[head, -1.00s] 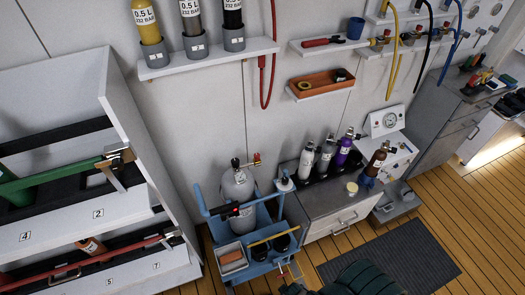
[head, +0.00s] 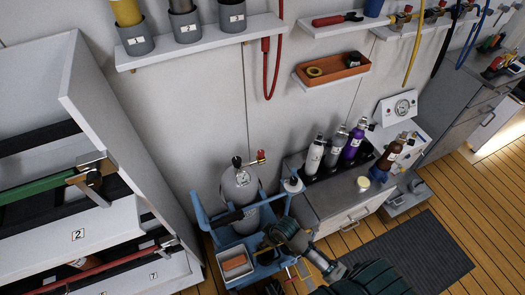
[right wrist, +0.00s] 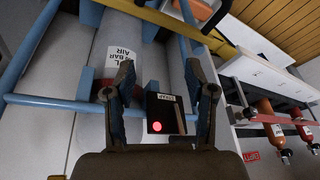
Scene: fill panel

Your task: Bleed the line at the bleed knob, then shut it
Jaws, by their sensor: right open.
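No part is clearly marked as the bleed knob. A grey cylinder (head: 240,186) stands in a blue trolley (head: 199,212); its valve has a black knob (head: 237,161) and a red knob (head: 261,156). My right gripper (head: 268,240) is over the trolley in the head view. In the right wrist view my right gripper (right wrist: 166,92) is open and empty. Between and beyond its fingers is a black box with a lit red button (right wrist: 157,126), close to the trolley's blue frame (right wrist: 60,101). My left gripper is not in view.
A white locker rack (head: 95,115) is at the left. Hoses hang from the wall. An orange tray (head: 331,68) is on a shelf. Floor around the dark mat (head: 420,255) is clear.

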